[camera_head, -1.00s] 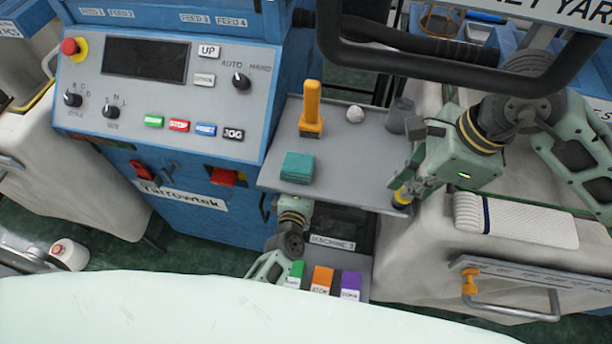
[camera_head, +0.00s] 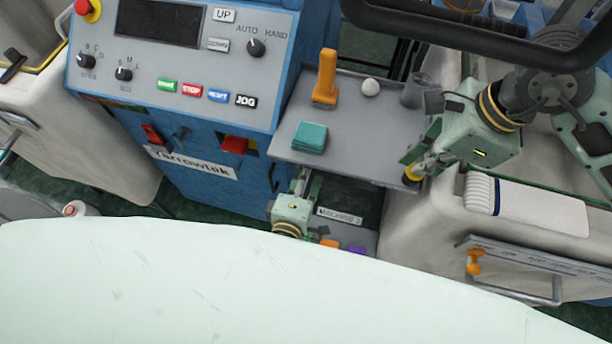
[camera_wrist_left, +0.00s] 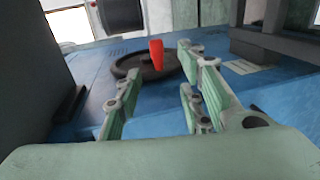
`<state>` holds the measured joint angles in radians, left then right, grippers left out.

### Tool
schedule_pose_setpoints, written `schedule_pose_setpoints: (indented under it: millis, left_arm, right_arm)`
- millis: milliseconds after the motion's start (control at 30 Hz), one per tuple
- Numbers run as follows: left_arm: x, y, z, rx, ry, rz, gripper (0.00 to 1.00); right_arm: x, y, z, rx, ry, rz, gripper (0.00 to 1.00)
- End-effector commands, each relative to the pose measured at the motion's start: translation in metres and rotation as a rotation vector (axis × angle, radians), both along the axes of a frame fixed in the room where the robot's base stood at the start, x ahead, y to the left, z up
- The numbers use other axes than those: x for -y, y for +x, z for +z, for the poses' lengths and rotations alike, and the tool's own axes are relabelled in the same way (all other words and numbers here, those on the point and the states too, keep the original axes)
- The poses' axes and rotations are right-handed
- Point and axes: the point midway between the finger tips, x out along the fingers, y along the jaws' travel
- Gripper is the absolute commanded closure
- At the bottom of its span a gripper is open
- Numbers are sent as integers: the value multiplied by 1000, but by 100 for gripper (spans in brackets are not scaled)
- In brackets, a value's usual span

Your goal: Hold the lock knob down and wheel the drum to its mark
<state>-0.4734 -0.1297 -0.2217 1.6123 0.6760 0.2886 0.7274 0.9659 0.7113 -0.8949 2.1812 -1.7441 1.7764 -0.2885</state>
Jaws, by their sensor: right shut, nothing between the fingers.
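In the left wrist view a dark round handwheel (camera_wrist_left: 122,66) with a red handle (camera_wrist_left: 157,55) is on a blue surface. My left gripper (camera_wrist_left: 162,88) is open, its fingers apart with the red handle beyond them. In the head view my left wrist (camera_head: 292,208) is low beside the blue machine; its fingers are only partly visible there. My right gripper (camera_head: 408,165) is shut and empty over the front right corner of the grey shelf, by a yellow and black piece (camera_head: 413,174). I cannot tell whether that piece is the lock knob. I cannot make out the drum or its mark.
A blue control panel (camera_head: 185,65) is at left. An orange knob (camera_head: 474,263) is on the right machine's front.

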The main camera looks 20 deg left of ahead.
Motion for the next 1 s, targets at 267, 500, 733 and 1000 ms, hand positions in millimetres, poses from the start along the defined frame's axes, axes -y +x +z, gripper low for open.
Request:
schedule_pose_setpoints:
  millis: [267, 500, 733, 1000]
  left_arm:
    - [0, -10, 1, -1, 0, 0, 64]
    - [-1, -10, 0, -4, -19, 4, 74]
    - [-7, -9, -16, -50, -366, 95, 94]
    - [-15, -9, -45, -125, -1064, 311, 100]
  right_arm:
    - [2, -1, -3, -5, -6, -2, 100]
    - [2, -1, -3, -6, -7, -2, 100]
    - [2, -1, -3, -6, -7, -2, 100]
    - [2, -1, -3, -6, -7, -2, 100]
